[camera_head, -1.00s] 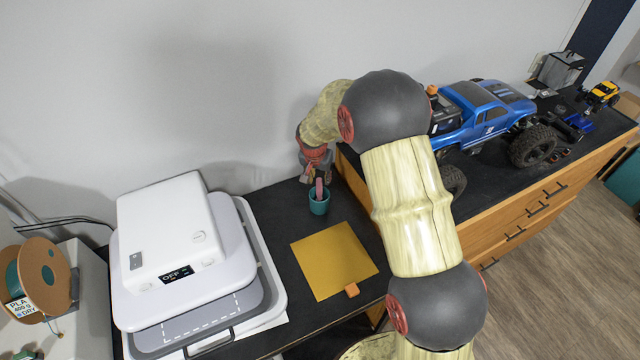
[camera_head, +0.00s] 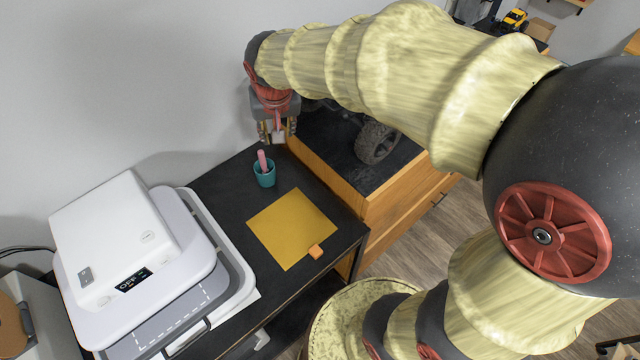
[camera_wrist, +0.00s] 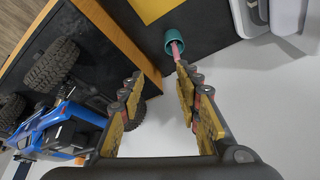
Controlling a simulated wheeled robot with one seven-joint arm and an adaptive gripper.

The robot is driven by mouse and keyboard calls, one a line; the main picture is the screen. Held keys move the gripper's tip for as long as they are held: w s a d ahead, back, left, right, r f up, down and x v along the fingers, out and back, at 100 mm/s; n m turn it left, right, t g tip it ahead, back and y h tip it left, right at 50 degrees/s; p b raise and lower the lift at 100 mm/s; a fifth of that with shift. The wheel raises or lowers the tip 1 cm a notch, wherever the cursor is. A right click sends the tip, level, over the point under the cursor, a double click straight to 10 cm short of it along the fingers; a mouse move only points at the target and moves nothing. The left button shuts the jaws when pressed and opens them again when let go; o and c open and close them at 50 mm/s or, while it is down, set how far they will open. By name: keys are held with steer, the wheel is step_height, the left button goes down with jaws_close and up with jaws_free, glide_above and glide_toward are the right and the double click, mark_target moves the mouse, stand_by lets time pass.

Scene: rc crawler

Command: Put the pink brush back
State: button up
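The pink brush (camera_head: 262,160) stands upright in a small teal cup (camera_head: 264,176) on the black tabletop, with its pink end sticking up above the rim. In the wrist view the brush (camera_wrist: 178,50) leans out of the teal cup (camera_wrist: 170,38) beyond my fingertips. My gripper (camera_head: 277,132) is up behind and to the right of the cup, apart from it. In the wrist view its two fingers (camera_wrist: 156,88) are spread with nothing held between them. The lower part of the brush is hidden inside the cup.
A yellow mat (camera_head: 275,240) with an orange block (camera_head: 316,251) lies in front of the cup. A white machine (camera_head: 115,240) stands to the left. The higher wooden cabinet (camera_head: 385,210) with the blue truck (camera_wrist: 65,130) is on the right, close to my gripper.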

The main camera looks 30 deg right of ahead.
steer(key=s+r+n, duration=0.2)
steer(key=s, duration=0.9)
steer(key=s+r+n+t+y, duration=0.1)
steer(key=s+r, duration=0.1)
steer(key=s, duration=0.9)
steer(key=shift+a+r+n, duration=0.3)
steer(key=shift+a+n, duration=0.05)
steer(key=shift+n, duration=0.05)
steer(key=shift+f, duration=0.1)
step_height(320, 180, down, 19)
steer(key=b, duration=1.9)
steer(key=shift+w, duration=0.1)
steer(key=shift+c, duration=0.4)
